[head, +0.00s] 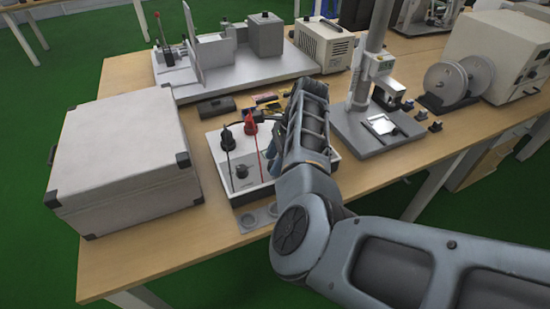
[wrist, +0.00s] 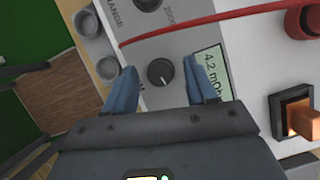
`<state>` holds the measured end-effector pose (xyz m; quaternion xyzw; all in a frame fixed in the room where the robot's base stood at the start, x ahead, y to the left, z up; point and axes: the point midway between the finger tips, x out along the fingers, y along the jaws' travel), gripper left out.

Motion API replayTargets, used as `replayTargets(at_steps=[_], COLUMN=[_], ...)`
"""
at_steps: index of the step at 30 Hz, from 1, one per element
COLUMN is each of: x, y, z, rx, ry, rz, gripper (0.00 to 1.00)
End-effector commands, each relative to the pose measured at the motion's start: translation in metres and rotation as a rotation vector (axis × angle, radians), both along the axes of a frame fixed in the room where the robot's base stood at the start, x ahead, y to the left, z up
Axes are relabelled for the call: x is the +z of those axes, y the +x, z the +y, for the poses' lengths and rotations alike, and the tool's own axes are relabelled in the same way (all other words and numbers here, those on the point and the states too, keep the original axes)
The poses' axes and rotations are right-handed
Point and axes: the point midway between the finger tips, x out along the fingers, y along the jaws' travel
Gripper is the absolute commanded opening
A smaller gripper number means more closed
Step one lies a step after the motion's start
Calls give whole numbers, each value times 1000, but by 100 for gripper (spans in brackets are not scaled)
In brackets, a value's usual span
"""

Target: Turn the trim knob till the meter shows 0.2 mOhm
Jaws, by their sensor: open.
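The trim knob (wrist: 160,72) is a small black dial with a white pointer mark, on the grey panel of the meter. In the wrist view it lies between the two blue fingers of my gripper (wrist: 160,67), which are apart and empty. I cannot tell how far above the panel the fingertips are. The meter display (wrist: 211,72) is pale green and reads 4.2 mOhm, its right end partly hidden by a finger. In the head view the meter box (head: 212,140) stands on the table, and my arm hides its right part.
A second black knob by a RANGE label (wrist: 148,3) is near. A red lead (wrist: 225,16) crosses the panel. A red terminal (wrist: 303,20) and an orange-lit switch (wrist: 299,118) are at right. A closed grey case (head: 125,150) stands left, a stand with a column (head: 370,130) right.

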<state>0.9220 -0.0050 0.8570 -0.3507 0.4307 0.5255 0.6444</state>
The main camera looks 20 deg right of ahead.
Motion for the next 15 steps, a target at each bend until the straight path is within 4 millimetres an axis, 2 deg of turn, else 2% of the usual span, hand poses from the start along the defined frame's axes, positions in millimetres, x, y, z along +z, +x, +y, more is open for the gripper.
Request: replayTargets(at_steps=[3,15], x=[0,0], y=[0,0], z=[0,0], rx=[0,0], ry=[0,0], rz=[0,0], gripper=[56,18])
